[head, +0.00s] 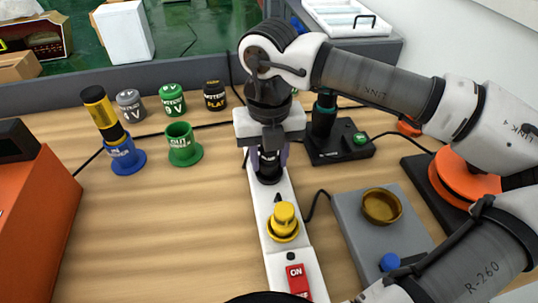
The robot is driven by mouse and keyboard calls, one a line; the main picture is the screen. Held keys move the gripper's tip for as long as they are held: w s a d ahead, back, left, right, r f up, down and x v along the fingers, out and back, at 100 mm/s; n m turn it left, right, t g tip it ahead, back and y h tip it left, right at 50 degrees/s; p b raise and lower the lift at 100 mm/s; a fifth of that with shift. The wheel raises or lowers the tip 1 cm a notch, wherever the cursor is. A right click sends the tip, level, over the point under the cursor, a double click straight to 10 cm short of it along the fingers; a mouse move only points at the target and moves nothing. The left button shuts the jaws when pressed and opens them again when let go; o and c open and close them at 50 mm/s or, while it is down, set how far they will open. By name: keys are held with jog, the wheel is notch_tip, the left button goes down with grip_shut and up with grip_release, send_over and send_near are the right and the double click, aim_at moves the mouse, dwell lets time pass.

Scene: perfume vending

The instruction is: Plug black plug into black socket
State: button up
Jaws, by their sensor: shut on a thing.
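A white power strip (288,262) runs up the middle of the table. My gripper (268,150) points down over its far end, shut on the black plug (267,159). The black socket (268,177) is directly below the plug, at the far end of the strip. The plug's lower end meets or overlaps the socket in this view. I cannot tell whether it is inside or just above it. My fingers and wrist hide much of the plug.
A yellow plug (285,216) stands in the strip's yellow socket, nearer than the black one. A red ON switch (298,279) is at the near end. Blue (126,158) and green (183,146) holders stand left. A grey box (366,235) lies right.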

jog(key=shift+f+b, duration=0.6)
jog(key=shift+b, duration=0.4)
dwell(1.0)
jog(key=shift+s+f+b, duration=0.15)
jog(key=shift+f+b, duration=0.05)
jog(key=shift+b, duration=0.25)
dwell(1.0)
jog(key=o, duration=1.1)
jog(key=shift+a, duration=0.1)
jog(key=shift+d, duration=0.2)
jog(key=shift+c, duration=1.3)
